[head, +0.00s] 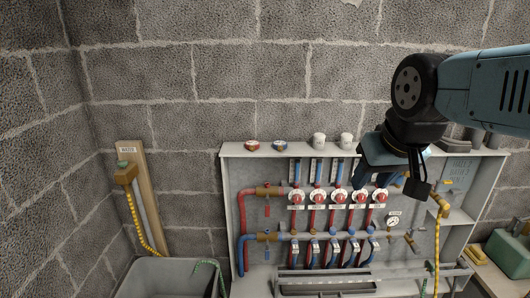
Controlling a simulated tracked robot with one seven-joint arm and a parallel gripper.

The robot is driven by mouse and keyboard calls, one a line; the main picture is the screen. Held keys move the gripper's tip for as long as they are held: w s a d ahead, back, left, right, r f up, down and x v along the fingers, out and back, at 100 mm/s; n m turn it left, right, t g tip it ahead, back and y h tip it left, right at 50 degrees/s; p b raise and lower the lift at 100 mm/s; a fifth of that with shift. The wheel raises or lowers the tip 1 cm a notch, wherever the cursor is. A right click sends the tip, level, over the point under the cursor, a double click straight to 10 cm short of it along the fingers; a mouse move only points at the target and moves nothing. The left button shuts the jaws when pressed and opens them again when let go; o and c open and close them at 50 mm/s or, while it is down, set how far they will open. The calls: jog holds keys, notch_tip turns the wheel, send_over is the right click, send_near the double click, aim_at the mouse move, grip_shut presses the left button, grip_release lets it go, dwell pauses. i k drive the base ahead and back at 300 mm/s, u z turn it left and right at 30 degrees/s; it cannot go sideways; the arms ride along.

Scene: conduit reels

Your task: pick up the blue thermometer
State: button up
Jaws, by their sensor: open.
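A small round piece with a blue rim (280,146), which looks like the blue thermometer, lies on the top ledge of the grey manifold cabinet (232,185). A similar red-rimmed piece (251,146) lies to its left. My gripper (392,187) is open at the right, in front of the cabinet's right half, and points down. It is well to the right of the blue piece and apart from it. My gripper and arm hide part of the cabinet behind them. I cannot tell whether anything is between the fingers.
Two white caps (319,141) stand on the ledge between the blue piece and my arm. Red and blue pipes with valves fill the cabinet. A grey tub (150,277) is at lower left, beside a wooden board (147,190). A green box (508,254) is at lower right.

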aim_at(280, 145)
jog(key=z, duration=0.2)
jog(key=i, duration=0.9)
jog(key=u, duration=0.1)
